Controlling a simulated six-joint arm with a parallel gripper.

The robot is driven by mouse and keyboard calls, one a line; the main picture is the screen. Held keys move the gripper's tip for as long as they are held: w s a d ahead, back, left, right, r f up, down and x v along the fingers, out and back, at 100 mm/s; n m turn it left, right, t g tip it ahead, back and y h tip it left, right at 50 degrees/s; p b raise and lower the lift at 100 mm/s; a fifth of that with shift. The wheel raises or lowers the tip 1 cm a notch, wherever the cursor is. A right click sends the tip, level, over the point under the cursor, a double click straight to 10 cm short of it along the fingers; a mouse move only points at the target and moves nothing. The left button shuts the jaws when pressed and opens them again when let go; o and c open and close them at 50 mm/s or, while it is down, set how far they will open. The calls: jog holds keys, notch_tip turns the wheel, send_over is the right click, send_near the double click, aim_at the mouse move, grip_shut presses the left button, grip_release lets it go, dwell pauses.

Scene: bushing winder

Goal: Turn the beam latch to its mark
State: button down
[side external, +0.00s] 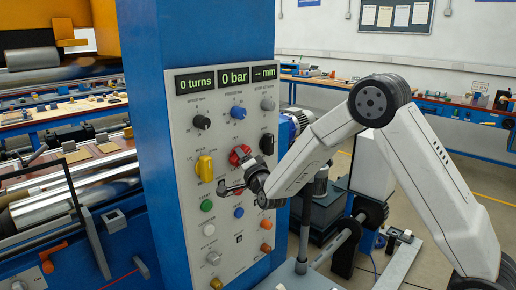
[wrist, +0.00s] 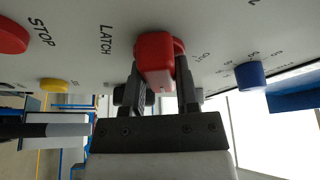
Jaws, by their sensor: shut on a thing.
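In the wrist view a red block-shaped knob (wrist: 157,62) stands out from the grey panel, with the word LATCH printed beside it on the left. My gripper (wrist: 160,88) is shut on this knob, one finger on each side. In the side external view the red knob (side external: 238,154) is on the panel's middle column, with my gripper (side external: 238,180) against the panel there and partly covering it. I cannot tell which mark the knob points at.
The grey control panel (side external: 185,115) carries several other knobs and buttons close by, including a yellow knob (side external: 204,167) and a blue knob (wrist: 251,75). A red button marked STOP (wrist: 12,37) is at the wrist view's left. Displays above read 0 turns, 0 bar and -- mm.

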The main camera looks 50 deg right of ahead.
jog(key=n+t+y, duration=0.1)
jog(key=n, duration=0.4)
jog(key=n+t+y, duration=0.1)
jog(key=n, duration=0.2)
jog(key=shift+f+t+y, duration=0.15)
jog(key=shift+t+y, duration=0.15)
jog(key=n+y, duration=0.2)
jog(key=n, duration=0.2)
jog(key=n+t+y, duration=0.1)
jog(key=n+y, duration=0.1)
jog(key=n, duration=0.2)
jog(key=shift+d+n, duration=0.15)
jog(key=shift+n, duration=0.25)
jog(key=shift+c, duration=1.8)
grip_release()
jog(key=shift+s, duration=0.1)
jog(key=v, duration=0.7)
jog(key=shift+s, duration=0.3)
jog(key=shift+w+f, duration=0.1)
jog(key=shift+f, duration=0.1)
